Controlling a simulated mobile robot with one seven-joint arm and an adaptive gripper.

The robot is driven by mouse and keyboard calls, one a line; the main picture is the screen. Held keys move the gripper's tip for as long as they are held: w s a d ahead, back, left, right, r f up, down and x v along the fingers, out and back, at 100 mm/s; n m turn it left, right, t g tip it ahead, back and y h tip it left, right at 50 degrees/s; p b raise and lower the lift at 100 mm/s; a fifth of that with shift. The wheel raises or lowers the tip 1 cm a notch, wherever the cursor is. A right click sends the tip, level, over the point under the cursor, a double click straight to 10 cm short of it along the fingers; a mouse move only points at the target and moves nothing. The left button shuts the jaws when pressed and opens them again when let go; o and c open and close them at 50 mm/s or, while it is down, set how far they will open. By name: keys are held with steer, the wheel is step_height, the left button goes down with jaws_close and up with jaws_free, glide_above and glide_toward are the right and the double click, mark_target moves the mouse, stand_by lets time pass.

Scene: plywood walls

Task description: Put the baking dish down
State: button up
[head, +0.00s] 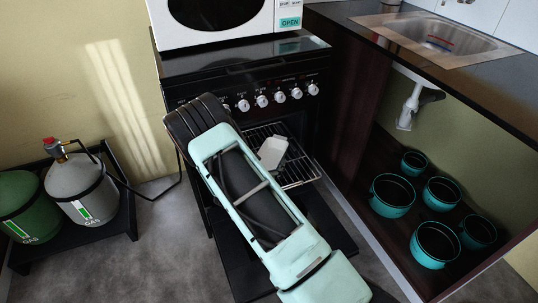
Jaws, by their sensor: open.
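A small pale, whitish dish (272,152), which looks like the baking dish, rests on the wire rack (298,171) inside the open oven. It sits slightly tilted in the picture, just right of my mint-green arm link. Its lower left side is close to the arm's edge, and I cannot tell whether anything touches it. My gripper does not show; my own arm covers the space where it may be. No fingers are visible on the dish.
The oven door (334,228) hangs open below the rack. A microwave (216,38) stands on the stove top. Gas bottles (80,187) stand at left. At right, several teal pots (435,243) sit under the sink counter (440,35). Grey floor is free at left.

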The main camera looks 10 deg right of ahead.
steer(key=p+v, duration=0.1)
steer(key=v, duration=0.6)
steer(key=shift+s+a+r, duration=0.15)
steer(key=shift+s+r, duration=0.05)
steer(key=shift+s, duration=0.1)
